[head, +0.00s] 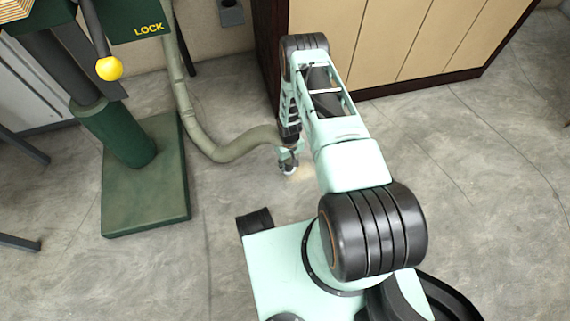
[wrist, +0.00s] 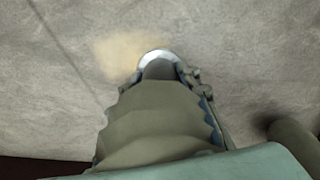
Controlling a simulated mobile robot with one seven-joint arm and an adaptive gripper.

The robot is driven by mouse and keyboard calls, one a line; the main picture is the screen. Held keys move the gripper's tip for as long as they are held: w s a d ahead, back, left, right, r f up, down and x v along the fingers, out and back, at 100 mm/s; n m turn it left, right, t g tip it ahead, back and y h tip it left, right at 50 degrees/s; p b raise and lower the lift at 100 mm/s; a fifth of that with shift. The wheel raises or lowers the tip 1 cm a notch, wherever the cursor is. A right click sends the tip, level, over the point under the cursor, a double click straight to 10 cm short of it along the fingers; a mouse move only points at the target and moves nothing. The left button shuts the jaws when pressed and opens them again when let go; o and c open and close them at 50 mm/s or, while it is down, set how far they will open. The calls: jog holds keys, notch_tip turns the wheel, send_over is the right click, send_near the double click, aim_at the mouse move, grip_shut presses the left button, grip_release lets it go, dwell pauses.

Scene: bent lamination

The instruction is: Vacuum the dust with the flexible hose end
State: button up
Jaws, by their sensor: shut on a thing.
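The flexible hose (head: 222,150) is olive-grey and ribbed. It hangs down beside the green machine, curves near the floor and runs to my gripper (head: 288,158). My gripper is shut on the hose near its end. The hose end (wrist: 158,56) has a pale rim and points down at the floor in the wrist view. A tan dust patch (wrist: 120,54) lies on the floor just left of the rim, partly hidden by the hose end. The dust also shows faintly in the head view (head: 302,173), right of the hose end. I cannot tell whether the rim touches the floor.
A green machine with a post and base plate (head: 145,205) stands at the left. Its lever has a yellow knob (head: 109,68). A beige cabinet with dark edging (head: 415,40) stands behind my arm. The grey floor (head: 225,200) around the hose end is mostly clear.

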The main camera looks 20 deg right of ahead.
jog(key=shift+d, duration=3.75)
notch_tip(320, 180, up, 6)
jog(key=p, duration=0.4)
jog(key=shift+r, duration=0.25)
